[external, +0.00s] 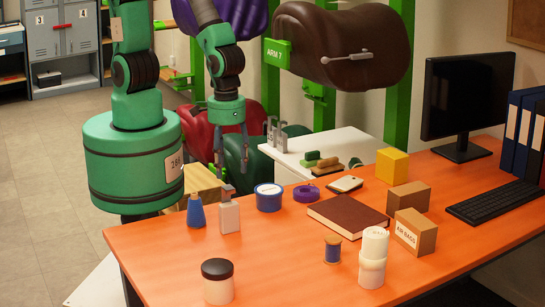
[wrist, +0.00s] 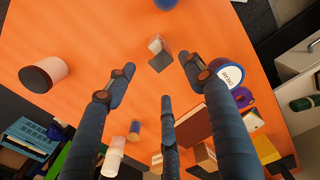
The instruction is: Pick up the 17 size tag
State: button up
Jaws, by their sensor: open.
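I cannot make out a tag reading 17 in either view. My gripper (external: 231,155) hangs fingers-down above the left part of the orange table, open and empty. In the wrist view its fingers (wrist: 157,72) are spread apart, with orange tabletop between them. Below it stands a white bottle with a grey top (external: 229,214); in the wrist view this bottle (wrist: 157,52) lies just beyond the fingertips, apparently untouched. A blue bottle (external: 196,213) stands just left of it.
A blue-sided tin (external: 268,199), purple tape (external: 306,193), brown book (external: 346,217), thread spool (external: 332,250), dark-lidded jar (external: 218,283), white containers (external: 373,257) and boxes (external: 408,198) stand on the table. A brown saddle (external: 350,45) hangs behind. The table's front middle is clear.

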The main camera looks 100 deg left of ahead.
aim_at(230, 204)
notch_tip(230, 204, down, 8)
jog(key=shift+f+b, duration=0.2)
jog(key=shift+b, duration=0.7)
jog(key=shift+f, duration=0.1)
jog(key=shift+w+d+f+b, duration=0.1)
jog(key=shift+f+b, duration=0.35)
jog(key=shift+f, duration=0.9)
jog(key=shift+d+f+b, duration=0.1)
jog(key=shift+f+b, duration=0.3)
jog(key=shift+f, duration=0.9)
jog(key=c, duration=1.2)
